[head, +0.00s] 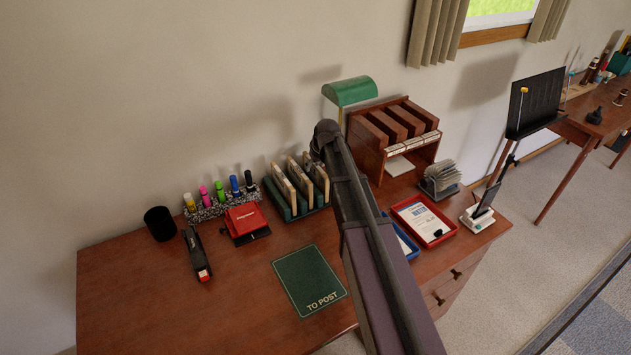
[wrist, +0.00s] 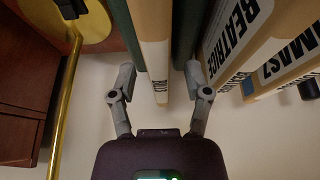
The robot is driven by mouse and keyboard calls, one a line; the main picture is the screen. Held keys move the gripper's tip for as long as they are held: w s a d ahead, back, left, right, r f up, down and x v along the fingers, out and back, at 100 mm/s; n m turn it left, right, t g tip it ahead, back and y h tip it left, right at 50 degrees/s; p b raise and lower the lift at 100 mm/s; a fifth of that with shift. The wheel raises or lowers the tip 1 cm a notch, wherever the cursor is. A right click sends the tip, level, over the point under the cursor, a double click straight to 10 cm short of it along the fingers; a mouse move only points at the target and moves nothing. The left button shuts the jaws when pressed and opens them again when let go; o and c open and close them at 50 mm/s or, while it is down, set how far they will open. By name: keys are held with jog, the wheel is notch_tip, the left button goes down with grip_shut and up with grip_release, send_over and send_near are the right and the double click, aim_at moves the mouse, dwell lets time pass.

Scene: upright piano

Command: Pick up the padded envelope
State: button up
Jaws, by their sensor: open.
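A green rack (head: 297,210) on the desk holds several upright tan envelopes (head: 284,186). In the wrist view a tan envelope (wrist: 152,40) stands edge-on between two green dividers (wrist: 184,45). My gripper (wrist: 160,74) is open, with one finger on each side of that envelope's line and no visible grip on it. To its right stand an envelope marked BEATRICE (wrist: 235,35) and another partly readable one (wrist: 290,65). I cannot tell which envelope is the padded one. In the head view my arm hides my gripper and part of the rack.
A brass lamp post (wrist: 66,100) and wooden cabinet (wrist: 22,75) are close at left in the wrist view. The green "TO POST" mat (head: 308,279) lies bare on the desk (head: 150,290). A stapler (head: 196,254), red punch (head: 246,222), pens and red tray (head: 448,236) stand around.

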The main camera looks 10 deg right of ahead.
jog(key=shift+b+x, duration=0.65)
jog(key=shift+x, duration=0.35)
jog(key=shift+f, duration=0.25)
dwell(0.4)
grip_shut()
